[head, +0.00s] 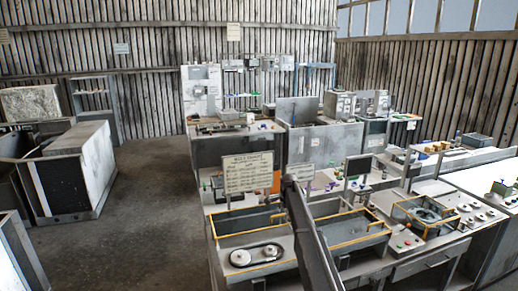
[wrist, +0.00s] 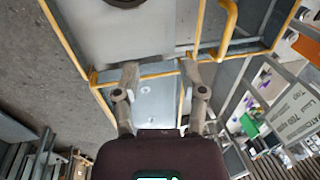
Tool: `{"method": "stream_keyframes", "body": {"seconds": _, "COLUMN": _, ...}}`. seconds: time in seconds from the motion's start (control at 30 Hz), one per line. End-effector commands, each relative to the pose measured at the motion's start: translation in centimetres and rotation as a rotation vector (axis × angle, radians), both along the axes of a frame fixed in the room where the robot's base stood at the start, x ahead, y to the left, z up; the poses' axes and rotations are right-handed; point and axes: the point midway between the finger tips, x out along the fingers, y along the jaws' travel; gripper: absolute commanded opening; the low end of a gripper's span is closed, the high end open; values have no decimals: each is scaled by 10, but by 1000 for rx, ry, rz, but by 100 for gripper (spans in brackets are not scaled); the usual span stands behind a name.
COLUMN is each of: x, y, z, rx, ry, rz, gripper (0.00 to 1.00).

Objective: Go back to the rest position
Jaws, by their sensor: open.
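My gripper (wrist: 160,72) shows in the wrist view with its two fingers spread apart. Nothing is held between them. Beyond the fingers is a grey tray-like surface (wrist: 155,100) edged with yellow rails. My arm (head: 312,240) rises as a dark grey link in the lower middle of the head view, in front of the benches. I cannot make out the gripper in the head view.
A bench with yellow-railed trays (head: 345,232) and a belt-and-pulley unit (head: 257,254) stands close around my arm. A sign board (head: 248,173) stands behind it. More machine benches fill the right. The concrete floor (head: 150,215) at left is clear.

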Motion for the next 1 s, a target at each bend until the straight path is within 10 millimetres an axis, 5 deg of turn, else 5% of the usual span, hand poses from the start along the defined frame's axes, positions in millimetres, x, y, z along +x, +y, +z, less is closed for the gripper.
{"method": "stream_keyframes", "body": {"seconds": 0.27, "x": -25, "y": -3, "z": -11, "rx": -13, "ry": 5, "rz": 54, "gripper": 54}}
{"method": "stream_keyframes", "body": {"seconds": 0.57, "x": -76, "y": -9, "z": -31, "rx": -39, "ry": 16, "rz": 169, "gripper": 54}}
{"method": "stream_keyframes", "body": {"seconds": 0.77, "x": -132, "y": -16, "z": -53, "rx": -65, "ry": 28, "rz": 295, "gripper": 54}}
{"method": "stream_keyframes", "body": {"seconds": 1.0, "x": -244, "y": -29, "z": -98, "rx": -109, "ry": 55, "rz": 554, "gripper": 54}}
